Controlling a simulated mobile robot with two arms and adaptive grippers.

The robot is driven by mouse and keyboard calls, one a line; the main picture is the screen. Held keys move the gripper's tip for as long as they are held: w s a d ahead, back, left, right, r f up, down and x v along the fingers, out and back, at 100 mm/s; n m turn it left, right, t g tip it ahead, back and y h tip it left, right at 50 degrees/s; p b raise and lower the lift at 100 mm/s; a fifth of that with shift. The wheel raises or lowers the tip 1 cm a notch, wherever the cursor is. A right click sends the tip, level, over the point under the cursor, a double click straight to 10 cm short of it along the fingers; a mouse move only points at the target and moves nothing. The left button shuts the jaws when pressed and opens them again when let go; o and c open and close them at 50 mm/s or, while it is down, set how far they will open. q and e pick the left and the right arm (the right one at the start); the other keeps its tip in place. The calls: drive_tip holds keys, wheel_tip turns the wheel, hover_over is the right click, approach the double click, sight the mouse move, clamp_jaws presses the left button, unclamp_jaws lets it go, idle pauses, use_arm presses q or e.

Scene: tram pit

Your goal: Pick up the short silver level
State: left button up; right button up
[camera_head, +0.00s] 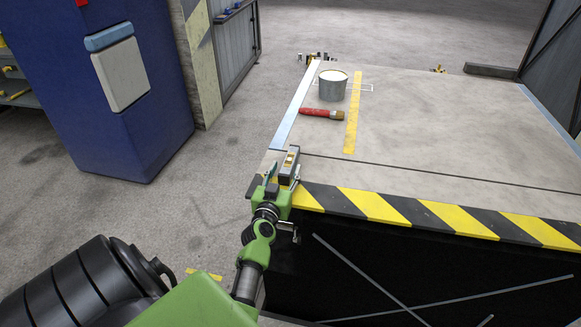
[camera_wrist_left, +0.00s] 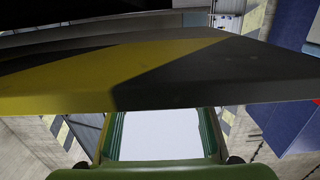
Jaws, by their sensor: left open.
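The short silver level (camera_head: 290,162) shows in the head view at the near left corner of the platform, with a small yellowish vial on it. My left gripper (camera_head: 277,180) is open right at this corner, with its fingers close beside the level. Whether they touch it cannot be told. In the left wrist view, green gripper parts frame a plain pale patch (camera_wrist_left: 160,135), which I cannot identify for sure. The striped edge (camera_wrist_left: 150,75) crosses that view above them. My right gripper is not in view.
The platform (camera_head: 450,130) has a black and yellow striped front edge (camera_head: 440,213). A grey paint pot (camera_head: 332,87) and a red-handled brush (camera_head: 322,113) are farther back on it. A blue cabinet (camera_head: 105,95) stands at the left. The platform's right part is clear.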

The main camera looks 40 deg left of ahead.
sight(290, 159)
use_arm(q)
drive_tip(key=b+x, duration=0.1)
drive_tip(key=x, duration=0.4)
drive_tip(key=shift+w+b, duration=0.1)
drive_tip(key=shift+b, duration=0.25)
drive_tip(key=shift+w+a, duration=0.1)
drive_tip(key=shift+w, duration=0.15)
drive_tip(key=shift+r, duration=0.1)
clamp_jaws()
